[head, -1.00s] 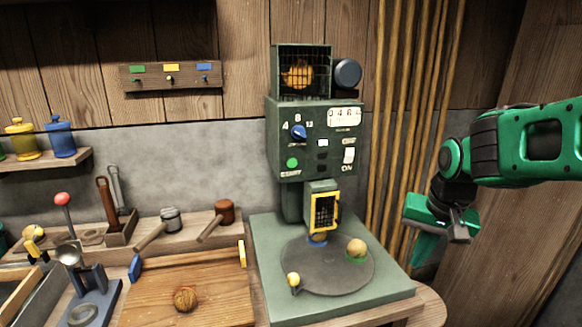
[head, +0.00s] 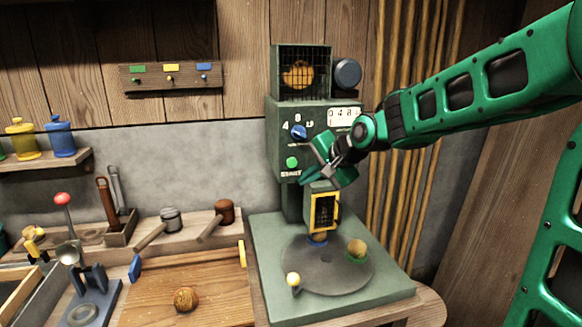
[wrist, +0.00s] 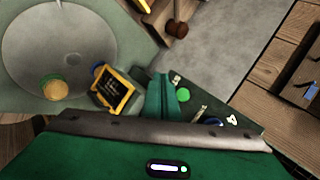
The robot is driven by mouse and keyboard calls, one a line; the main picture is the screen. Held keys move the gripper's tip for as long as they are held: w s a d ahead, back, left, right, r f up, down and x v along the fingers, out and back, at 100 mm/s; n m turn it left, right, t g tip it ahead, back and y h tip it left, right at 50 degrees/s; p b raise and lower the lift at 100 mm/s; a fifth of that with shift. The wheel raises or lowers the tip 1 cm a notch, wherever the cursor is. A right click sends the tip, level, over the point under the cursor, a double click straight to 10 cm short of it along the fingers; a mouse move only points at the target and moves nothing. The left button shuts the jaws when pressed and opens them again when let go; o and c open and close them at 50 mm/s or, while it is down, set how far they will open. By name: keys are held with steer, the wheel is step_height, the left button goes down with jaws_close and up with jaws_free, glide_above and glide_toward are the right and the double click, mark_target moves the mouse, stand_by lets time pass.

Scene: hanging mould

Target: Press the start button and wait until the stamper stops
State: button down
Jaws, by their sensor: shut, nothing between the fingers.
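The green stamping machine stands on a pale green base (head: 262,275). Its round green start button (head: 292,163) is on the front panel, above the START label, and also shows in the wrist view (wrist: 176,81). My gripper (head: 306,178) is shut and empty, just right of and slightly below the button. In the wrist view my fingers (wrist: 169,95) lie beside it. Contact cannot be told. My arm hides the ON/OFF switch in the head view.
A wooden board (head: 215,285) and mallets lie left. Yellow pipes (head: 410,190) run behind my arm.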

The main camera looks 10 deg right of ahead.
mark_target(292, 163)
steer(key=shift+w, duration=0.15)
steer(key=w, duration=0.8)
steer(key=shift+w, duration=0.3)
stand_by(2.2)
steer(key=shift+w+r, duration=0.1)
steer(key=shift+w, duration=0.25)
